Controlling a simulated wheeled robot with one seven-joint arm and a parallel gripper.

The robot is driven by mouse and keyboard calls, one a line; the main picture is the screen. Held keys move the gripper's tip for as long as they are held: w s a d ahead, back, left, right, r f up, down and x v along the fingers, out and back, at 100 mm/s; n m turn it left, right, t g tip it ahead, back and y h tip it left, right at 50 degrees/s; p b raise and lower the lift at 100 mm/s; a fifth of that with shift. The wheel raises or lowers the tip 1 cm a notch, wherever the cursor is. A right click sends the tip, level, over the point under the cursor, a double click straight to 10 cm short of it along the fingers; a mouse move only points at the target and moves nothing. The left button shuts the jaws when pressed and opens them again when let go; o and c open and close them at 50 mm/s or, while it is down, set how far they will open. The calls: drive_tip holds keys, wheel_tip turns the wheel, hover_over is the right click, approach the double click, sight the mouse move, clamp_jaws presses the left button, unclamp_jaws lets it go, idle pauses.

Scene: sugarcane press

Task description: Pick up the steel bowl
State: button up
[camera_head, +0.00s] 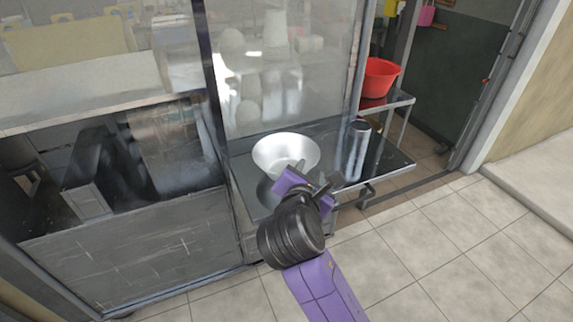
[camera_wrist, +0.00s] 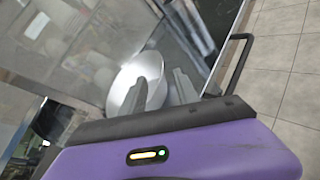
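The steel bowl (camera_head: 284,151) stands upright on a dark shiny counter (camera_head: 385,160), close to a glass panel. It is round, wide and pale silver. My gripper (camera_head: 317,180) is at the front right of the bowl, by its near rim. In the wrist view, the bowl (camera_wrist: 126,78) is behind the left finger, which hides part of it. My gripper's two fingers (camera_wrist: 166,82) stand apart with a visible gap. I cannot tell whether a finger touches the rim or reaches over it.
A tall steel cylinder (camera_head: 355,150) stands on the counter right of the bowl. The glass panel (camera_head: 283,75) rises behind the bowl. A red basin (camera_head: 380,77) sits on a shelf farther back. The tiled floor (camera_head: 440,235) in front is clear.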

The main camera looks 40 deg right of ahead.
sight(314, 158)
drive_tip(key=shift+x, duration=3.95)
drive_tip(key=shift+d+r, duration=0.1)
drive_tip(key=shift+r, duration=0.05)
clamp_jaws()
